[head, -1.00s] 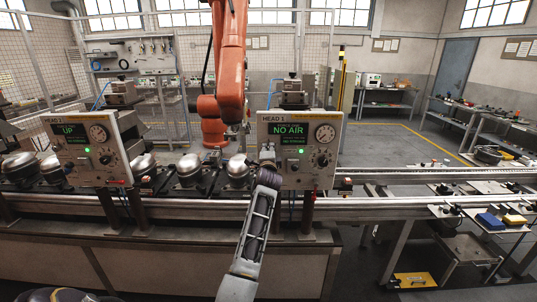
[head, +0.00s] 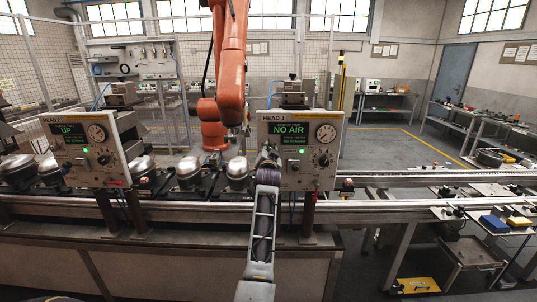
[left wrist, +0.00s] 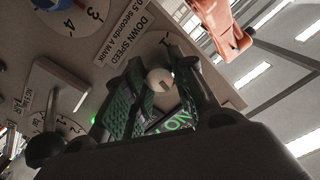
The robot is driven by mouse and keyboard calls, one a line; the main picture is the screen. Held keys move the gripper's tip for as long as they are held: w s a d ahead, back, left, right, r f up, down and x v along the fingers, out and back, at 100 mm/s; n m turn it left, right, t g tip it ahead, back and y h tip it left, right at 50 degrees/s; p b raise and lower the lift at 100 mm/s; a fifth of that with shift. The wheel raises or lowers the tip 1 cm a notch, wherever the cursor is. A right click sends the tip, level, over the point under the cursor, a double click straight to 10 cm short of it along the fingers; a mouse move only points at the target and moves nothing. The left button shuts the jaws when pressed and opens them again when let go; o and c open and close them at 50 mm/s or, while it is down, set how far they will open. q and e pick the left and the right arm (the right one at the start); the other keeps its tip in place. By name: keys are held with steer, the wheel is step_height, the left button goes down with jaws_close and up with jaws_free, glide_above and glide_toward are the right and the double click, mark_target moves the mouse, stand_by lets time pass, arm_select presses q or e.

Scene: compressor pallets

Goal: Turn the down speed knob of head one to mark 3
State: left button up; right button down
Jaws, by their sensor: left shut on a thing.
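The right-hand control panel (head: 300,172) in the head view carries a "HEAD 1" label and a screen reading "NO AIR". My left gripper (head: 267,155) is at the left side of this panel. In the left wrist view the green-padded fingers of my left gripper (left wrist: 152,92) are shut around the white down speed knob (left wrist: 159,79). The "DOWN SPEED" label (left wrist: 124,42) is beside the knob's dial. The fingers cover part of the dial, so I cannot tell which mark the knob points to. My right gripper is not in view.
A similar panel (head: 86,150) reading "UP" stands to the left. Silver domed compressors (head: 190,172) sit along the conveyor (head: 400,205). An orange robot arm (head: 231,60) stands behind.

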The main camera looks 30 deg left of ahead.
mark_target(269, 125)
arm_select(q)
steer(key=shift+d+f+n, duration=0.1)
steer(key=shift+f+n, duration=0.05)
steer(key=shift+n, duration=1.15)
steer(key=o, duration=1.1)
steer(key=shift+c, duration=0.2)
steer(key=shift+r, duration=5.1)
